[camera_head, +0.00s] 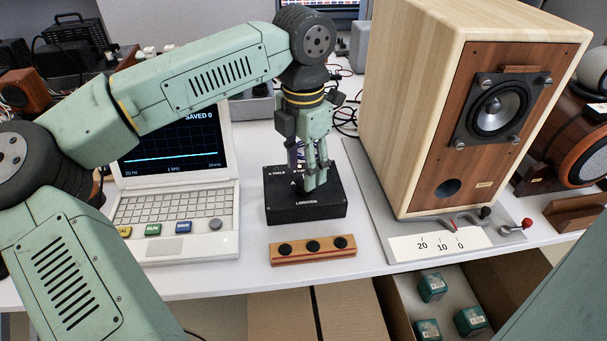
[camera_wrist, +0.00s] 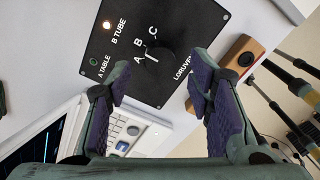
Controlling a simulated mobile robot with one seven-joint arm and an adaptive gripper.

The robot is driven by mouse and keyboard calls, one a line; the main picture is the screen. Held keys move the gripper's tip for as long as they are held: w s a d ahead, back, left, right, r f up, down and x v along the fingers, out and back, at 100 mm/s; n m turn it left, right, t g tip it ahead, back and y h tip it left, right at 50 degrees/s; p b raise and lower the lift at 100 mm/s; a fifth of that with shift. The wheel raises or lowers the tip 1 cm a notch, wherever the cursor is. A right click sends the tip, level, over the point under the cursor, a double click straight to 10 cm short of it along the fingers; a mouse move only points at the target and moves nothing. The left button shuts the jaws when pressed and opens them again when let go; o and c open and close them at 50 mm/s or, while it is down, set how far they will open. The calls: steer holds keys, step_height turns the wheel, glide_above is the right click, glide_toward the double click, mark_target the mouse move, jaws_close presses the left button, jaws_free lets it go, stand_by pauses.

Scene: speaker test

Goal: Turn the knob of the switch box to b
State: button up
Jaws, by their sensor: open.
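The switch box (camera_head: 290,213) is black and stands on the bench between the laptop and the loudspeaker. In the wrist view the switch box (camera_wrist: 182,20) shows the letters A, B and C around a dark knob (camera_wrist: 158,60). I cannot make out clearly which letter the knob points to. A lamp by "B TUBE" glows; the lamp by "A TABLE" is dark green. My gripper (camera_head: 314,182) is above the box, pointing down, and partly hides its top and knob. In the wrist view my gripper (camera_wrist: 159,84) is open and empty, its purple-padded fingers apart, with the knob beyond them.
A laptop (camera_head: 176,215) stands to the left, its screen reading "SAVED 0". A large wooden loudspeaker (camera_head: 412,110) stands close on the right, on a grey plate with a scale. A wooden strip with three black knobs (camera_head: 313,250) lies in front. Open cardboard boxes are below the bench edge.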

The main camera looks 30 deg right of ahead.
step_height(320, 180, up, 9)
steer(key=shift+f, duration=0.1)
stand_by(0.5)
